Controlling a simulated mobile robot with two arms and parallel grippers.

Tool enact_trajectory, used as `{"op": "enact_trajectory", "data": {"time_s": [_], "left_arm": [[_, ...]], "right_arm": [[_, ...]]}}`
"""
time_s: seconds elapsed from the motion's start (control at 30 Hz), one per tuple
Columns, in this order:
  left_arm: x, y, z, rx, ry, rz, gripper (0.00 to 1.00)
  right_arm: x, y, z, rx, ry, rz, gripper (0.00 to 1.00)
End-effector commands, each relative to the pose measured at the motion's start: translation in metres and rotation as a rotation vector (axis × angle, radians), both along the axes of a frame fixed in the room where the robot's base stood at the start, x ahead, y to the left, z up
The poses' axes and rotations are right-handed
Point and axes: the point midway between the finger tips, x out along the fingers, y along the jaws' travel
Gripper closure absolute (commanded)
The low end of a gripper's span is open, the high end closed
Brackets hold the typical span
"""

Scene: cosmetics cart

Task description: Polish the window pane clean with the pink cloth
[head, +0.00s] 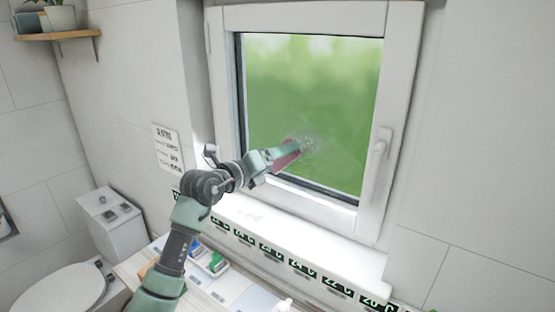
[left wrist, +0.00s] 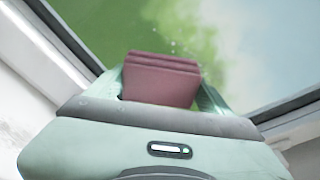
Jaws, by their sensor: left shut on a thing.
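The window pane (head: 330,90) sits in a white frame and shows blurred green behind it. A pale smudge (head: 312,144) with small specks lies on its lower middle part. My left gripper (head: 292,152) is at the lower part of the pane, shut on the folded pink cloth (head: 286,161). In the left wrist view the pink cloth (left wrist: 161,78) stands between the two fingers, in front of the pane (left wrist: 225,50). I cannot tell whether the cloth touches the glass. Faint specks show above the cloth there. My right gripper is in neither view.
The white window frame (head: 228,18) has a handle (head: 379,150) on its right side. A white sill (head: 300,232) runs below. A counter with small coloured items (head: 213,262) is under it. A toilet (head: 62,290) stands at lower left, and a shelf (head: 58,35) hangs upper left.

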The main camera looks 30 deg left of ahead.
Motion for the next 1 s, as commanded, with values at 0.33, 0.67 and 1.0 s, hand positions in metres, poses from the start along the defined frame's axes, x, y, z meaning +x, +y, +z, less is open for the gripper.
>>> {"op": "enact_trajectory", "data": {"time_s": [0.33, 0.67, 1.0], "left_arm": [[0.003, 0.0, 0.0, 0.0, -0.001, -0.001, 0.51], [0.009, -0.001, 0.0, -0.001, 0.0, 0.0, 0.51], [0.016, -0.002, 0.0, -0.001, 0.0, -0.001, 0.51]], "right_arm": [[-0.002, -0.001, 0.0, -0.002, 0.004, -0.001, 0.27], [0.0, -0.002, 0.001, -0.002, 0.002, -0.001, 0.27], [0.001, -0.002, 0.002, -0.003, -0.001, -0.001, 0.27]]}}
